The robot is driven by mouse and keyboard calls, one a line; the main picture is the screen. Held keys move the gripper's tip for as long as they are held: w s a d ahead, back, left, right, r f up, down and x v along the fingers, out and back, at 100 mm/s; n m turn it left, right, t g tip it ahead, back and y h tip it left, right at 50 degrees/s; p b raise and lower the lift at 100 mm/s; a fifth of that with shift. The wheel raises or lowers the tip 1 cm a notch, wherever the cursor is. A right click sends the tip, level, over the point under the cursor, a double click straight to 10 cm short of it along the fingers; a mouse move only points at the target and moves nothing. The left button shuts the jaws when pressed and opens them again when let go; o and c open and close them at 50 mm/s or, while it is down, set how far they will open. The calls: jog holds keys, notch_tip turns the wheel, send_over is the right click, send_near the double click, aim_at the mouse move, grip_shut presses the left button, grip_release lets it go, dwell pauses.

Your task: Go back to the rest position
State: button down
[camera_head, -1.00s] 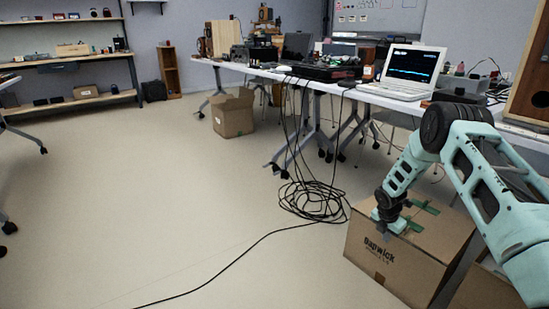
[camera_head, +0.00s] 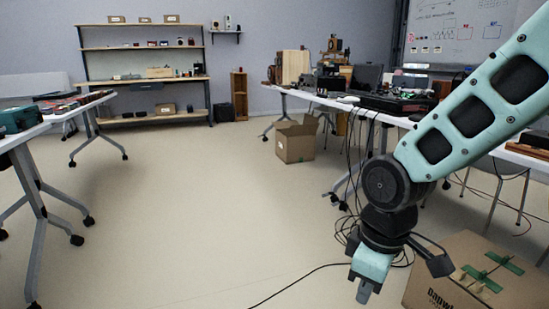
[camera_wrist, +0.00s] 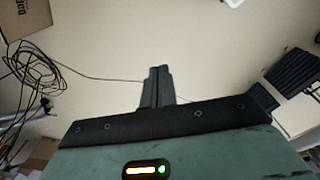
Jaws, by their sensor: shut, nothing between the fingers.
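My gripper (camera_head: 364,291) hangs at the lower right of the head view, pointing down over the floor, left of a cardboard box. In the wrist view my gripper (camera_wrist: 159,72) has its fingers together, with nothing between them and bare floor beyond. My arm comes in from the right edge of the head view, with the wrist bent downward.
A closed cardboard box (camera_head: 468,276) with green tape is at the lower right. Black cables (camera_wrist: 28,68) lie coiled on the floor. An open box (camera_head: 295,142) stands by the right-hand tables. A table (camera_head: 22,136) is at left. The middle floor is clear.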

jog(key=s+r+m, duration=0.3)
jog(key=s, duration=1.2)
notch_tip(320, 180, up, 35)
jog(key=a+p, duration=0.1)
jog(key=p, duration=3.5)
jog(key=shift+w, duration=0.25)
jog(key=shift+r, duration=0.1)
